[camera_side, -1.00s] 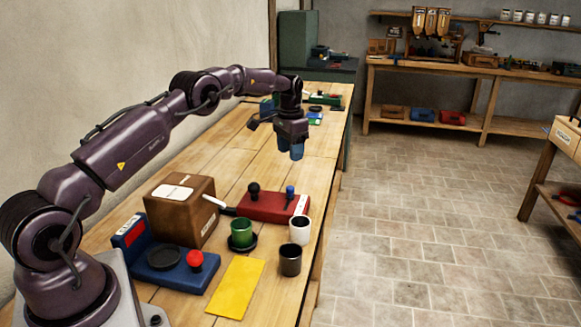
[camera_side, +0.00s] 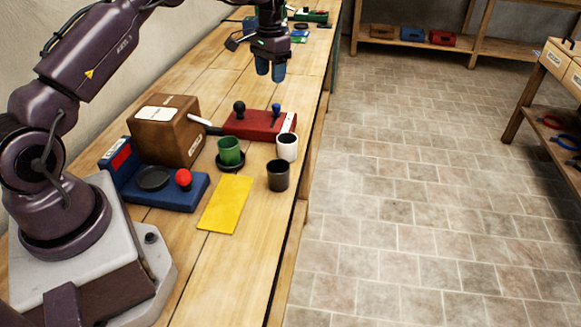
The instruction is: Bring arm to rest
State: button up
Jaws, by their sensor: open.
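My gripper (camera_side: 270,70) hangs over the wooden bench, pointing down, beyond the red block with knobs. Its two blue fingertips are apart, with nothing seen between them. It is above the bench top and touches none of the near objects. My arm reaches from its base at the lower left, up and away along the bench; its upper part is cut off by the top edge of the picture.
On the bench (camera_side: 200,285) stand a brown box (camera_side: 178,144), red block (camera_side: 255,126), blue device (camera_side: 185,196) with a red knob, green cup (camera_side: 229,150) on a dark saucer, white cup (camera_side: 287,148), black cup (camera_side: 278,175) and yellow sheet (camera_side: 225,204). Bench space around my gripper is clear.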

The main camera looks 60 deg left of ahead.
jog(key=s+d+r+t, duration=0.2)
jog(key=s+d+r, duration=1.1)
jog(key=d+r, duration=0.1)
jog(key=s+d+r+m+t, duration=0.1)
jog(key=s+d, duration=0.3)
jog(key=s, duration=0.4)
jog(key=s+d+r+t, duration=0.3)
jog(key=s+d, duration=0.2)
jog(key=s, duration=0.4)
jog(key=shift+d+r+m, duration=0.3)
jog(key=shift+m, duration=0.1)
dwell(1.2)
